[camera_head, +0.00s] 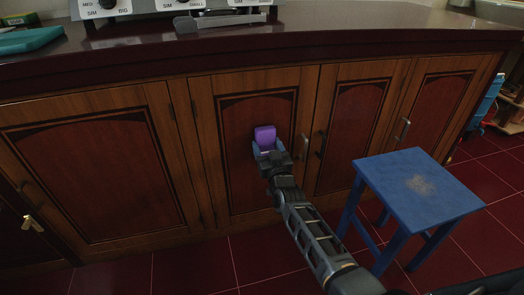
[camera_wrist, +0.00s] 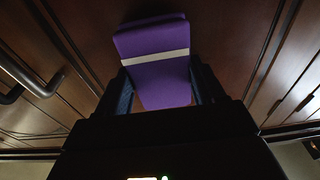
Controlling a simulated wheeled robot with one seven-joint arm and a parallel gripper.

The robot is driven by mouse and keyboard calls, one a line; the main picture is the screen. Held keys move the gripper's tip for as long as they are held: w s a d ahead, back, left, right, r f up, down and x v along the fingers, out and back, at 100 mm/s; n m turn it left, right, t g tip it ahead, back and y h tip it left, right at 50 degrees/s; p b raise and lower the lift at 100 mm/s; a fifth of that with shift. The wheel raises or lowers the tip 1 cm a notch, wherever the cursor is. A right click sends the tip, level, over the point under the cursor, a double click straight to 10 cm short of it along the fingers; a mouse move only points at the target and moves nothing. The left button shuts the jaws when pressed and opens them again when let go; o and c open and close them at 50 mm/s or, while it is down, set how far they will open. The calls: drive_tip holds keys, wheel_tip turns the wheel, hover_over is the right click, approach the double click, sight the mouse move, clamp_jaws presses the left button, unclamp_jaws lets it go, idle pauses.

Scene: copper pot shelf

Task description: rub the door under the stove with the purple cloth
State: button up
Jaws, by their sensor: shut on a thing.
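The purple cloth (camera_head: 265,136) is a folded pad held in my gripper (camera_head: 269,150), in front of the wooden door (camera_head: 236,180) under the stove (camera_head: 180,8). In the wrist view the cloth (camera_wrist: 158,68) shows a pale stripe across it, and the jaws of my gripper (camera_wrist: 160,95) are shut on its two sides. The cloth is at or very near the upper middle of the door panel; I cannot tell whether it touches. The door's metal handle (camera_head: 304,147) is to the right of the gripper.
A blue stool (camera_head: 420,183) stands on the red tiled floor to the right of my arm. More cabinet doors flank the door, at left (camera_head: 95,165) and right (camera_head: 357,125). The dark countertop (camera_head: 350,25) overhangs above. A teal board (camera_head: 28,40) lies at its left end.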

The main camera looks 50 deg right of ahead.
drive_tip(key=shift+s+d+f+b, duration=0.25)
drive_tip(key=shift+s+d+b, duration=0.35)
drive_tip(key=shift+b, duration=0.55)
drive_tip(key=b, duration=0.1)
drive_tip(key=d+b, duration=0.1)
drive_tip(key=shift+s+d+r+b, duration=0.25)
drive_tip(key=shift+s+d+b, duration=0.15)
drive_tip(key=shift+w+a+r+p, duration=0.2)
drive_tip(key=shift+w+a+p, duration=0.25)
drive_tip(key=shift+p, duration=0.3)
drive_tip(key=shift+w+a+p, duration=0.8)
drive_tip(key=shift+a+p, duration=0.3)
drive_tip(key=shift+p, duration=0.2)
drive_tip(key=shift+w+a+r+p, duration=0.15)
drive_tip(key=shift+w+a+p, duration=0.35)
drive_tip(key=shift+a+p, duration=0.4)
drive_tip(key=shift+w+a+f+p, duration=0.1)
drive_tip(key=shift+w+a+p, duration=0.35)
drive_tip(key=shift+a, duration=0.25)
drive_tip(key=shift+w+a+f+p, duration=0.15)
drive_tip(key=shift+w+a+p, duration=0.2)
drive_tip(key=shift+a+p, duration=0.25)
drive_tip(key=shift+w+a+f+p, duration=0.1)
drive_tip(key=shift+w+a+p, duration=0.3)
drive_tip(key=shift+a, duration=0.35)
